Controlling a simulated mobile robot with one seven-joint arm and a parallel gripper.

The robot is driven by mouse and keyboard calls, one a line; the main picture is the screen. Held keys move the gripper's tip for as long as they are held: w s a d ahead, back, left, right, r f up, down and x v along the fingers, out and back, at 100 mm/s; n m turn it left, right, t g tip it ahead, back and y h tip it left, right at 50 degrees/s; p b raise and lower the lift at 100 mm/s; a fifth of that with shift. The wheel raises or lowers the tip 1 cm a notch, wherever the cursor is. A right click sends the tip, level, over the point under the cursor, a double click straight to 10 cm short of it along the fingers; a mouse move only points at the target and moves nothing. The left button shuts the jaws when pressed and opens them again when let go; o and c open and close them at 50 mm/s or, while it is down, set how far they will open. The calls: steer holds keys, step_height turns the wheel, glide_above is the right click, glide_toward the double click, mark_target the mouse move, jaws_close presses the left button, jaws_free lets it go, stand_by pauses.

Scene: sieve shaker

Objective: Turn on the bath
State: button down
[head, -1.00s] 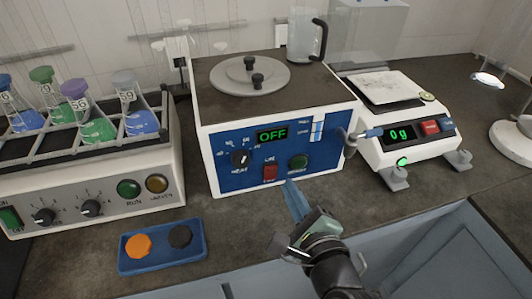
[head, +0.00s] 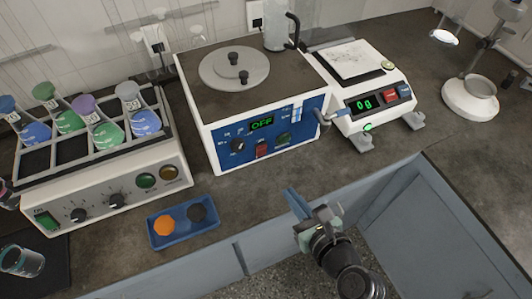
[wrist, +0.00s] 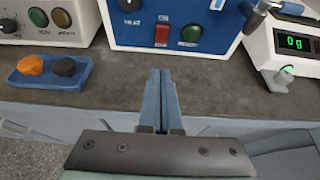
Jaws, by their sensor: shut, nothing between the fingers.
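The bath (head: 215,140) is a white box with a dark top, a round grey lid and a blue front panel. Its display (head: 262,122) reads OFF in green. Below the display are a dark knob (head: 237,145), a red switch (head: 262,150) and a green button (head: 284,138). The red switch (wrist: 162,35) and green button (wrist: 190,35) also show in the wrist view. My gripper (head: 291,192) is shut and empty. It is in front of the bath, near the counter's front edge, apart from the panel. Its blue fingers (wrist: 160,75) point toward the panel in the wrist view.
A shaker with flasks (head: 110,185) stands at left, with a blue tray (head: 183,232) of orange and black pieces before it. A balance (head: 345,118) reading 0 g is right of the bath, near the bath's tap (head: 322,117). Bare counter (head: 240,188) lies before the bath.

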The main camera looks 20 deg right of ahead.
glide_toward(262, 149)
steer(key=f, duration=0.1)
steer(key=w+f, duration=0.1)
steer(key=f, duration=0.1)
steer(key=f+b, duration=0.1)
steer(key=shift+w+f, duration=0.35)
steer(key=shift+f, duration=0.05)
steer(key=w, duration=0.1)
steer(key=w+r, duration=0.1)
steer(key=w, duration=0.1)
steer(key=shift+w+a+p, duration=0.1)
steer(key=shift+p, duration=0.3)
steer(key=shift+w+r, duration=0.15)
steer(key=shift+w, duration=0.25)
steer(key=shift+r, duration=0.15)
steer(key=r+p, duration=0.1)
steer(key=p, duration=0.3)
steer(key=shift+w+g, duration=0.35)
steer(key=shift+g, duration=0.05)
steer(key=shift+f, duration=0.4)
